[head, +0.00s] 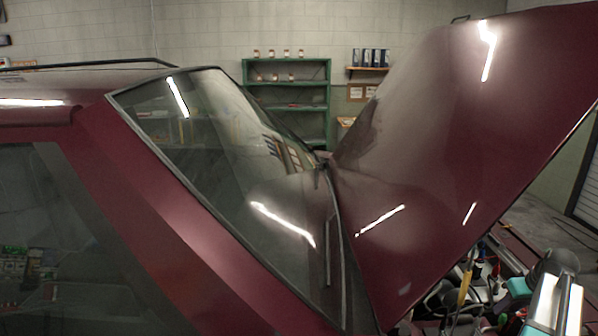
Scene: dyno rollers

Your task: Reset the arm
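No fingers of my gripper can be made out in the head view. At the bottom right corner, grey and teal rounded parts that look like links of my arm show over the front of a dark red car. They stand beside the raised hood (440,150), at its lower right edge. The end of the arm is not visible, so what it holds cannot be seen.
The car's windshield (235,170) and side window (60,240) fill the left and middle. The engine bay (475,290) with cables lies open under the hood. A green shelf (290,85) and a small shelf with binders (370,58) stand at the back wall.

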